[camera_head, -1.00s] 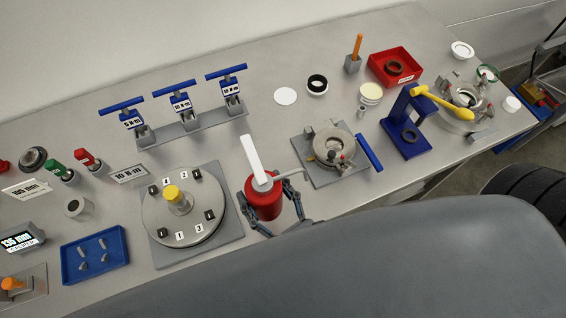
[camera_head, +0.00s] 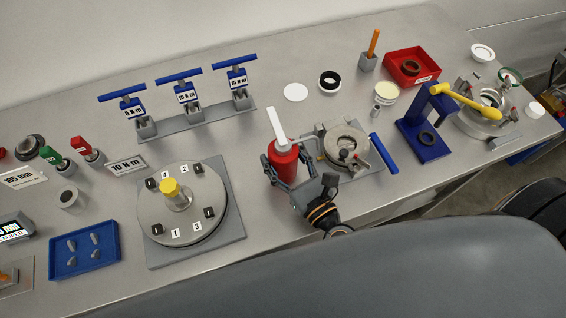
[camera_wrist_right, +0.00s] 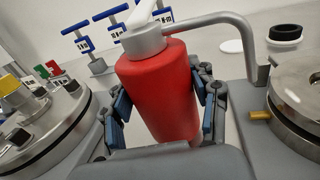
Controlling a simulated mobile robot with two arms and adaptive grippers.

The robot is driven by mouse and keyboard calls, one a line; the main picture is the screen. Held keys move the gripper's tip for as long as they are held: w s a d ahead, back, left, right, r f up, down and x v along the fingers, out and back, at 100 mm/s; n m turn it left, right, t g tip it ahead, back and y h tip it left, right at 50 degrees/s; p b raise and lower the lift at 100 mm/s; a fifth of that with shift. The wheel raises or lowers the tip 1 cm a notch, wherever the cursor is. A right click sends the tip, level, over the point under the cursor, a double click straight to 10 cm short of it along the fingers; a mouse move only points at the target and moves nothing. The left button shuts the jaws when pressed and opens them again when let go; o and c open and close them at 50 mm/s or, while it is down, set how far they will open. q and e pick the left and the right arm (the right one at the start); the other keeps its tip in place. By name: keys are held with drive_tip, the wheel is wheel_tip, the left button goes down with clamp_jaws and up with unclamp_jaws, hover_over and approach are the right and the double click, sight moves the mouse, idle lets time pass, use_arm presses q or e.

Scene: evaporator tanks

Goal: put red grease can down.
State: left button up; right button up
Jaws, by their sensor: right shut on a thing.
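The red grease can (camera_head: 284,161) with its grey top and white lever shows in the head view between the round numbered plate and the small grey fixture. It also fills the middle of the right wrist view (camera_wrist_right: 160,90), with its grey spout pointing right. My right gripper (camera_head: 286,172) is shut on the can, with a finger on each side of it (camera_wrist_right: 162,105). The can looks close to upright. Its bottom is hidden, so I cannot tell whether it touches the table. My left gripper is not in view.
The round numbered plate (camera_head: 202,222) stands to the left. The grey fixture (camera_head: 347,146) with a blue handle (camera_head: 383,153) is close on the right. Behind are blue T-handled tools (camera_head: 185,92) on a rack. Bare table (camera_head: 230,145) lies behind and left of the can.

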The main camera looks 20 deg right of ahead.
drive_tip(key=shift+f, duration=0.75)
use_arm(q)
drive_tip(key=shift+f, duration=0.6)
use_arm(e)
drive_tip(key=shift+r, duration=0.15)
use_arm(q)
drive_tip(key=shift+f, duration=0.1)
use_arm(e)
drive_tip(key=o, duration=1.4)
